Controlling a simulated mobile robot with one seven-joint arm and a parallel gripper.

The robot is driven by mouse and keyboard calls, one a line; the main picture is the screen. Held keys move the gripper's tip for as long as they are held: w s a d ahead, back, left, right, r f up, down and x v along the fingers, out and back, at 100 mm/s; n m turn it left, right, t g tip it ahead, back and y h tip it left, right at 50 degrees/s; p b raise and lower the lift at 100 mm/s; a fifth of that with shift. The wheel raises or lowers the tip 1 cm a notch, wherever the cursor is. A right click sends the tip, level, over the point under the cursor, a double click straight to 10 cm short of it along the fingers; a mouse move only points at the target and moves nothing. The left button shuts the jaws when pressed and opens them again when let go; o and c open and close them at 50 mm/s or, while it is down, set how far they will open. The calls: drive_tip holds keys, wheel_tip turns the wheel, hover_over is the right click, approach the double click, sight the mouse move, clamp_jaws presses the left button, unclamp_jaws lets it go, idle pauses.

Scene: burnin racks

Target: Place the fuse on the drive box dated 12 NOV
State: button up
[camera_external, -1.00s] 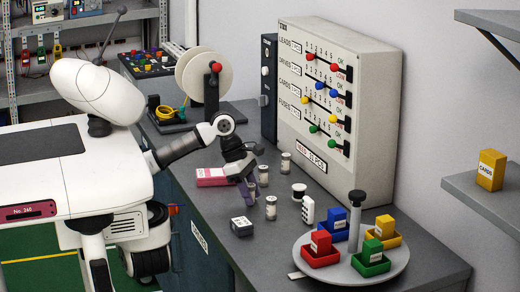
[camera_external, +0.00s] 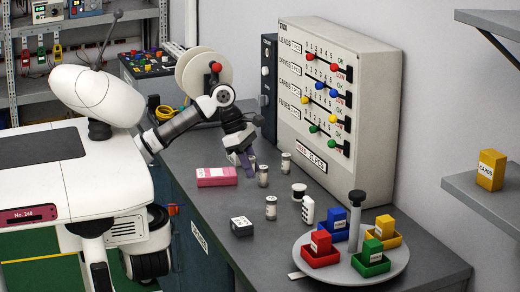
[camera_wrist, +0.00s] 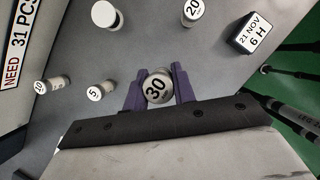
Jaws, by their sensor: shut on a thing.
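My gripper (camera_external: 247,171) has purple fingers on either side of a pale fuse marked 30 (camera_wrist: 157,88) in the wrist view; the fingers are shut on it. In the external view that fuse is mostly hidden by the fingers. A dark box with a white face (camera_wrist: 252,34) appears to read 21 NOV, 6 H in the wrist view. It seems to be the small box (camera_external: 241,226) at the bench's front in the external view. No 12 NOV label is readable. Other fuses stand upright, marked 20 (camera_wrist: 193,10), 10 (camera_wrist: 41,87) and 5 (camera_wrist: 95,93).
A pink box (camera_external: 216,177) lies left of my gripper, its label unreadable. A round tray (camera_external: 345,270) holds coloured bins at the front. A slider board (camera_external: 340,100) stands behind.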

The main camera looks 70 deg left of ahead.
drive_tip(key=w+a+r+n+t+y+p, duration=0.1)
drive_tip(key=w+a+r+n+p, duration=0.1)
drive_tip(key=w+a+r+n, duration=0.4)
drive_tip(key=w+a+r+n+y+p, duration=0.2)
drive_tip(key=w+a+r+p, duration=0.1)
drive_tip(key=a, duration=0.5)
drive_tip(key=a+r+n+g+y+p, duration=0.1)
drive_tip(key=a+r+n+y+p, duration=0.1)
drive_tip(key=a+r+n, duration=0.4)
drive_tip(key=a+r+n+y+p, duration=0.1)
drive_tip(key=a+n+p, duration=0.15)
drive_tip(key=a, duration=0.45)
drive_tip(key=b, duration=0.5)
hover_over(234, 159)
drive_tip(key=w, duration=0.3)
drive_tip(key=shift+n, duration=0.45)
wheel_tip(234, 159, down, 15)
drive_tip(key=shift+f, duration=2.2)
drive_tip(key=shift+f, duration=0.1)
drive_tip(key=o, duration=1)
